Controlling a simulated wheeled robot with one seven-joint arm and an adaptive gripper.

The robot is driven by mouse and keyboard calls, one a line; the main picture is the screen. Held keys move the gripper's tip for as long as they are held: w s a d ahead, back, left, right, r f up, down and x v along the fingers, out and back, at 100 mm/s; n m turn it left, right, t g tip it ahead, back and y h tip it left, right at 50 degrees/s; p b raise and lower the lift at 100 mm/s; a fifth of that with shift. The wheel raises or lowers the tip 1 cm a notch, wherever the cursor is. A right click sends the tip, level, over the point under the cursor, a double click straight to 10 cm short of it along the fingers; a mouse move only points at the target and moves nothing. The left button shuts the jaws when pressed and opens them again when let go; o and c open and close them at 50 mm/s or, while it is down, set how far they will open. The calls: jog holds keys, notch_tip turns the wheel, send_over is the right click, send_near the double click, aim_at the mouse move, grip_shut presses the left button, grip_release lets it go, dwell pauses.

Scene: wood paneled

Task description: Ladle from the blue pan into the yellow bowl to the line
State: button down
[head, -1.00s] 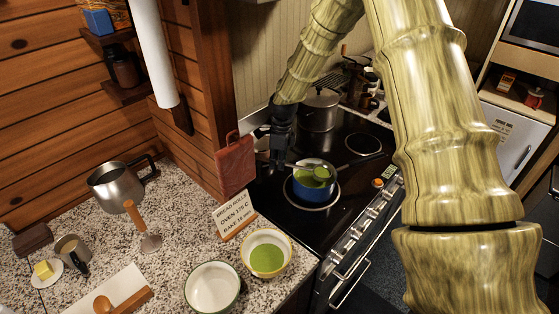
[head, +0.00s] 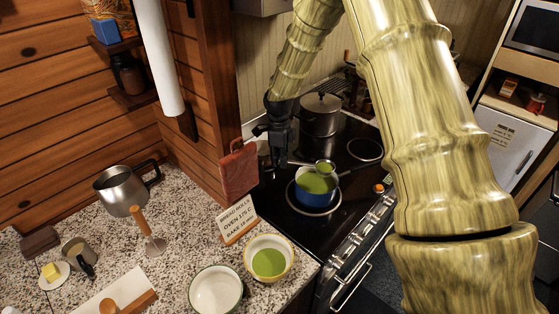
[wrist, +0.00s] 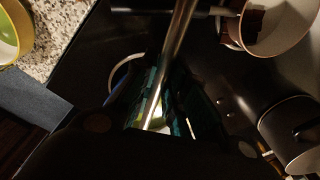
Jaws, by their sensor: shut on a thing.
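The blue pan (head: 314,199) holds green liquid and sits on the front burner of the black stove. My gripper (head: 281,163) is left of the pan and shut on the ladle (head: 325,166). The ladle's cup holds green and is over the pan, near its far rim; I cannot tell whether it touches the liquid. In the wrist view, the ladle's metal handle (wrist: 178,45) runs between my fingers. The yellow bowl (head: 248,266) stands on the counter near the stove with green liquid in it; it also shows in the wrist view (wrist: 24,32). I cannot make out its line.
A white bowl with a green rim (head: 197,292) stands left of the yellow bowl. A small sign (head: 237,220) stands between the yellow bowl and the wooden post. A tall steel pot (head: 321,118) is on the rear burner. A steel jug (head: 119,186) stands farther left on the counter.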

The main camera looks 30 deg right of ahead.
jog(key=shift+r+p, duration=0.9)
jog(key=shift+r, duration=0.7)
jog(key=shift+r, duration=0.1)
jog(key=shift+a, duration=0.1)
